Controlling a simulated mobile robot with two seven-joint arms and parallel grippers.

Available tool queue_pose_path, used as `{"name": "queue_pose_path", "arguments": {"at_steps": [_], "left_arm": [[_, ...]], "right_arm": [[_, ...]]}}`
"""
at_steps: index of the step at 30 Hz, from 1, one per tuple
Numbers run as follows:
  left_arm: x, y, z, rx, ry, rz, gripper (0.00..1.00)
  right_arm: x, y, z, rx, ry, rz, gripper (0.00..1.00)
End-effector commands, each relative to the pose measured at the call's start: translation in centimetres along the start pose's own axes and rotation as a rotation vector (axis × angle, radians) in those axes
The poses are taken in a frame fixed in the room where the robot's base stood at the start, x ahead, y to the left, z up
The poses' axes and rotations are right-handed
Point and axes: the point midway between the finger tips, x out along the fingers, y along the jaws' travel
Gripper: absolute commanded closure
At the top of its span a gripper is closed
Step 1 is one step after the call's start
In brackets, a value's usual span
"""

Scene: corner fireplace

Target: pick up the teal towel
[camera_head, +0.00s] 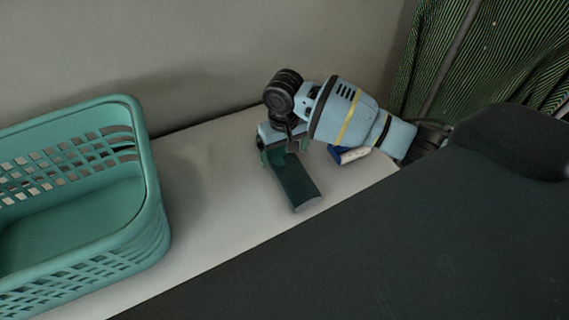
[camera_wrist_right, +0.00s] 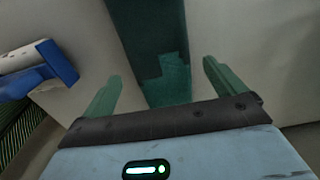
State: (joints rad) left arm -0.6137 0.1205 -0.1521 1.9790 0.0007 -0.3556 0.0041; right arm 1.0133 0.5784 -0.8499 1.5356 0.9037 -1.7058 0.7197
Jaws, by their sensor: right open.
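The teal towel (camera_head: 296,182) is a dark teal strip lying on the pale surface, near the middle of the head view. My right gripper (camera_head: 279,149) is over its far end and hides part of it. In the right wrist view the towel (camera_wrist_right: 150,45) runs from the top edge down between the two green fingers of the right gripper (camera_wrist_right: 160,82). The fingers are spread wide, one on each side of the towel, with gaps between them and it. Whether the fingers touch the surface I cannot tell. My left gripper is not in view.
A teal plastic basket (camera_head: 152,235) with slotted walls stands on the pale surface (camera_head: 215,185) at the left. A blue and white object (camera_head: 349,154) lies close to the gripper's right. A wall rises behind, and green striped fabric (camera_head: 490,60) hangs at the right.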

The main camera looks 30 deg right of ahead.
Motion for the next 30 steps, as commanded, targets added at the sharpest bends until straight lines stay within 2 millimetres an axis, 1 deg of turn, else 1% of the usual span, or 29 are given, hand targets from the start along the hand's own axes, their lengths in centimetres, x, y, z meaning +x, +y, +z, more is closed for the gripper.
{"name": "queue_pose_path", "arguments": {"at_steps": [1,3,6,9,15,17,27,28,30], "left_arm": [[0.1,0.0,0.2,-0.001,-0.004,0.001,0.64],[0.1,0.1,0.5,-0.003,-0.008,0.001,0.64],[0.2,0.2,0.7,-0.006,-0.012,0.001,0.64],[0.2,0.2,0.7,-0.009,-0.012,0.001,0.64],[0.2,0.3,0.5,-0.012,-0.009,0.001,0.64],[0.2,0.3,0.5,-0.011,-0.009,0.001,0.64],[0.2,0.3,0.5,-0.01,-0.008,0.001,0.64],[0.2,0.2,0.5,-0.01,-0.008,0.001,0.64],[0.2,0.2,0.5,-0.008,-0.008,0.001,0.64]], "right_arm": [[1.0,-0.1,0.2,0.0,-0.005,0.001,0.05],[2.0,-0.1,0.2,0.001,-0.005,0.001,0.05],[3.0,-0.1,0.1,0.0,-0.003,0.0,0.05],[3.3,-0.1,0.1,0.0,-0.001,0.001,0.05],[3.2,-0.2,0.1,0.0,0.001,0.0,0.05],[3.2,-0.2,0.1,0.0,0.001,0.0,0.11],[3.2,-0.2,0.1,0.0,0.0,0.0,0.56],[3.2,-0.2,0.1,0.0,0.001,0.0,0.57],[3.2,-0.2,0.1,0.0,0.001,0.0,0.57]]}}
